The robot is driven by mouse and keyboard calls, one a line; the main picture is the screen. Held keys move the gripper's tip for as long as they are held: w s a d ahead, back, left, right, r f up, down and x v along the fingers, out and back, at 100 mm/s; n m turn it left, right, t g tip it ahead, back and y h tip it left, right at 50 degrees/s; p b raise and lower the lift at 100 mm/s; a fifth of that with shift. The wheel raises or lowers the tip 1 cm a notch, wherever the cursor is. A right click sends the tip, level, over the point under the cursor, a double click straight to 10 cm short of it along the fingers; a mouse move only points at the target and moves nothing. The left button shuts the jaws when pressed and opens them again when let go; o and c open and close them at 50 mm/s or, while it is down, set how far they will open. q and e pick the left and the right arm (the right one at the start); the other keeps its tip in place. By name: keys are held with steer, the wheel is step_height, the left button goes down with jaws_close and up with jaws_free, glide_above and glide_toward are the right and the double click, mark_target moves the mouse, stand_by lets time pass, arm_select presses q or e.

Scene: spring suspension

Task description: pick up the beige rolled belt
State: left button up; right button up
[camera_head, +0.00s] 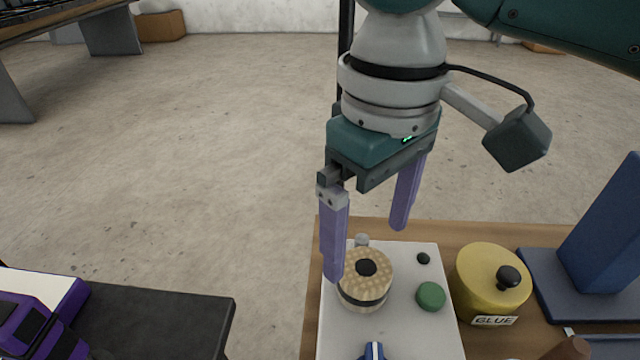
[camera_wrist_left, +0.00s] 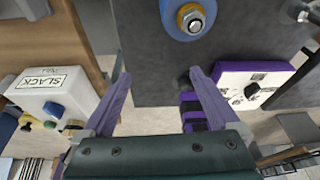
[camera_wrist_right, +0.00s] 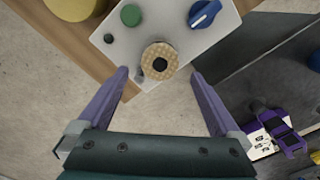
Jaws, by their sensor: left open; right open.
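The beige rolled belt (camera_head: 364,283) is a round, patterned roll with a dark band and a black centre. It sits on a white panel (camera_head: 408,330) on the wooden table. In the right wrist view the belt (camera_wrist_right: 159,60) lies ahead of the fingertips, nearer the left finger. My right gripper (camera_head: 368,255) is open and empty above the panel, with one finger in front of the belt's left side. It also shows in the right wrist view (camera_wrist_right: 158,75). My left gripper (camera_wrist_left: 158,75) is open and empty in its wrist view, away from the belt; it is not visible in the head view.
A yellow glue pot (camera_head: 485,283) stands right of the panel, beside a blue stand (camera_head: 606,240). A green button (camera_head: 431,296) and blue knob (camera_head: 373,351) are close to the belt. A dark bench (camera_head: 165,320) with a purple device (camera_head: 35,325) is at left, across a floor gap.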

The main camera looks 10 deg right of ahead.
mark_target(366, 267)
step_height(366, 267, down, 7)
steer(key=shift+s+r+b, duration=0.1)
steer(key=shift+b, duration=0.3)
steer(key=c, duration=1.6)
